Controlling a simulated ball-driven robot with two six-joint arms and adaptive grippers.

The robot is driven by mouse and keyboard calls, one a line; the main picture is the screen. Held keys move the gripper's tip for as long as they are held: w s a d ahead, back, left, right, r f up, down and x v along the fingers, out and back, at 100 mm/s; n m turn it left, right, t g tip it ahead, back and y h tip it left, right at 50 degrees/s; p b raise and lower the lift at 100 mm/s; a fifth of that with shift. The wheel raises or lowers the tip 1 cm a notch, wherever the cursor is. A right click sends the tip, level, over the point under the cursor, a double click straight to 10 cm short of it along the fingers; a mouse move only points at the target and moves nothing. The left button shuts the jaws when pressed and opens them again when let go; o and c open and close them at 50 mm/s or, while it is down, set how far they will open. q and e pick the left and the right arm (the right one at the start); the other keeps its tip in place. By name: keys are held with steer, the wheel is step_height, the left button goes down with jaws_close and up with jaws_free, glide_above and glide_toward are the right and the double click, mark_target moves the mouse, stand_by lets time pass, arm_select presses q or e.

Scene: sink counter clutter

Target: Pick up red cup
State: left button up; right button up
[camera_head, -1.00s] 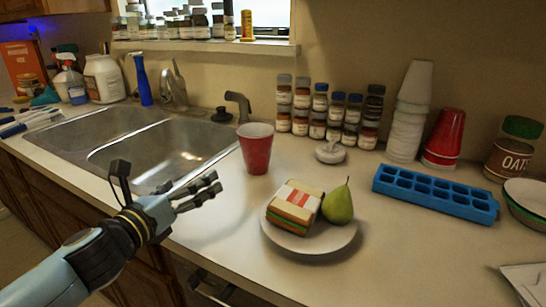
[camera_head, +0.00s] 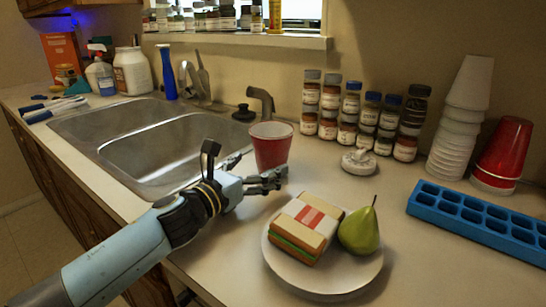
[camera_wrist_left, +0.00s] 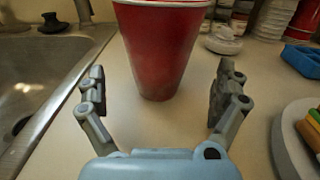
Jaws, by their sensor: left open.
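A red cup (camera_head: 270,146) with a white rim stands upright on the counter, right of the sink. It also shows in the left wrist view (camera_wrist_left: 160,50), straight ahead of the palm. My left gripper (camera_head: 258,172) is open just in front of the cup, its fingers (camera_wrist_left: 163,92) spread to the left and right of the cup's lower part. A gap of counter shows between the cup and the palm, and the fingers do not clasp it. My right gripper is in neither view.
A plate (camera_head: 318,283) with a sandwich (camera_head: 306,228) and a pear (camera_head: 359,231) sits close to the right of my gripper. The sink (camera_head: 160,150) is on the left. Spice jars (camera_head: 365,125), a white cup stack (camera_head: 461,120), stacked red cups (camera_head: 503,155) and a blue ice tray (camera_head: 478,222) stand farther right.

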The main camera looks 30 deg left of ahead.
arm_select(q)
steer(key=w, duration=0.5)
steer(key=shift+w+d+p, duration=0.25)
steer(key=shift+d+p, duration=0.05)
steer(key=shift+p, duration=0.1)
steer(key=shift+r, duration=0.1)
steer(key=c, duration=0.8)
